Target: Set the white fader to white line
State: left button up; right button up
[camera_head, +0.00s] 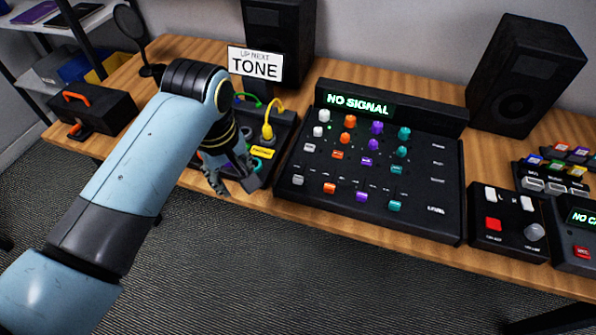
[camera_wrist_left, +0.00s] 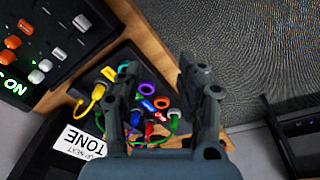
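The white fader (camera_head: 298,180) is the leftmost cap in the bottom row of the black mixer panel (camera_head: 425,224). It also shows at the upper left of the left wrist view (camera_wrist_left: 82,22). The white line is too small to make out. My left gripper (camera_head: 233,185) is open and empty, left of the mixer, over the front of the cable box. In the left wrist view its two fingers (camera_wrist_left: 157,70) stand apart with nothing between them. My right gripper is not in view.
The cable box (camera_head: 285,132) with yellow and green cables stands left of the mixer. Orange (camera_head: 329,188), purple (camera_head: 362,196) and teal (camera_head: 394,206) faders sit right of the white one. A TONE sign (camera_head: 255,65) and speakers (camera_head: 525,75) stand behind. A button box (camera_head: 508,240) is at right.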

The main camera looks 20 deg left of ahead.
aim_at(298, 177)
pick_arm(q)
jog(key=w+d+n+g, duration=0.2)
jog(key=w+d+n, duration=0.5)
jog(key=w+d, duration=0.3)
jog(key=f+b, duration=0.3)
jog(key=b, duration=0.1)
jog(key=w+a+f+b, duration=0.1)
jog(key=f+b, duration=0.6)
jog(key=b, duration=0.1)
jog(key=shift+w+a+f, duration=0.15)
jog(key=shift+f, duration=0.25)
jog(key=shift+r, duration=0.1)
grip_shut()
